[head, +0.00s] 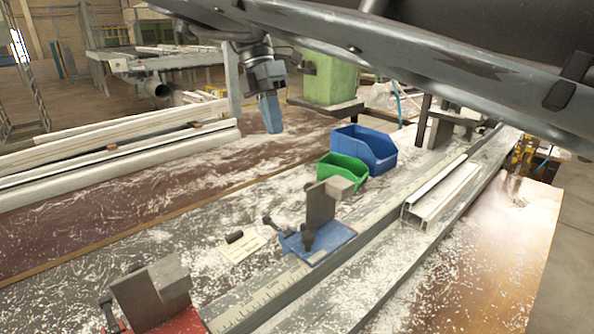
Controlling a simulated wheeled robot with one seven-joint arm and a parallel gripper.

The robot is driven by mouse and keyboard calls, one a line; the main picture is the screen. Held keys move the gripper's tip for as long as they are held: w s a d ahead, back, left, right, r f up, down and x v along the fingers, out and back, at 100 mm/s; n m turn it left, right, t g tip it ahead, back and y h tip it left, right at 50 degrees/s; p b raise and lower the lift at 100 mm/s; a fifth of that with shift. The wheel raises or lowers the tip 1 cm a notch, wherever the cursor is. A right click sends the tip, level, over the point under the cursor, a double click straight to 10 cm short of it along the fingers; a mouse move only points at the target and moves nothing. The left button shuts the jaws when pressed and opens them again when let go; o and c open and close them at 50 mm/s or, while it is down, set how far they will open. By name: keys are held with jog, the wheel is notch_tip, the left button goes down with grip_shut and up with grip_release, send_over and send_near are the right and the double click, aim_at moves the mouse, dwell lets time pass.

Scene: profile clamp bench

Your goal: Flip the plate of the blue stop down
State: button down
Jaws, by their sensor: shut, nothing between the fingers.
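The blue stop (330,243) sits at the ruled rail in the lower middle of the head view. Its grey plate (319,206) stands upright, with a lighter block (341,189) at its upper right. A dark knob stands in front of the plate's foot. My gripper (273,127) hangs in the air at upper centre, pointing down. Its bluish fingers are shut and empty. In the picture it is above and left of the blue stop, clearly apart from it.
A red stop (190,324) with a raised plate (150,293) is at lower left. A green bin (342,172) and a blue bin (366,149) stand behind the blue stop. An aluminium profile (440,195) lies to the right. A paper label (241,249) lies left of the blue stop.

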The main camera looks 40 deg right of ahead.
jog(key=s+f+p, duration=0.2)
jog(key=s+f, duration=0.5)
jog(key=f, duration=0.2)
jog(key=shift+s+d+p, duration=0.15)
jog(key=shift+s+p, duration=0.05)
jog(key=shift+p, duration=0.1)
jog(key=shift+w, duration=0.1)
